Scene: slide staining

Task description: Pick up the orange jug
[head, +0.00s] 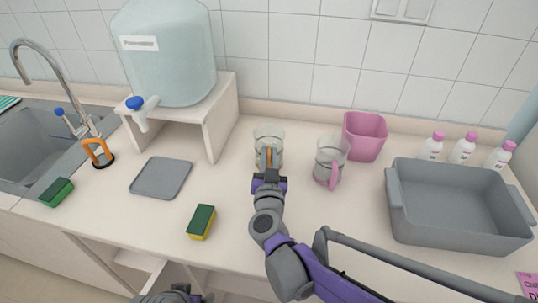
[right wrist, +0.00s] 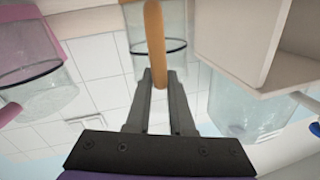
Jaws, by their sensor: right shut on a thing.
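The orange jug is a clear, see-through jug (head: 268,135) with an orange handle, near the middle of the counter in the head view. My right gripper (head: 269,174) is in front of it, shut on the orange handle. In the right wrist view the handle (right wrist: 154,35) runs between the two fingers (right wrist: 158,88), with the clear jug body (right wrist: 175,45) behind it. The jug looks upright; I cannot tell whether its base touches the counter. My left gripper's fingers are not in view.
A clear jug with a pink handle (head: 328,160) stands close to the right, before a pink container (head: 365,136). A grey basin (head: 460,245) is further right. Left are a shelf (head: 222,120) with a water tank (head: 170,60), a grey tray (head: 161,178) and a sponge (head: 201,222).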

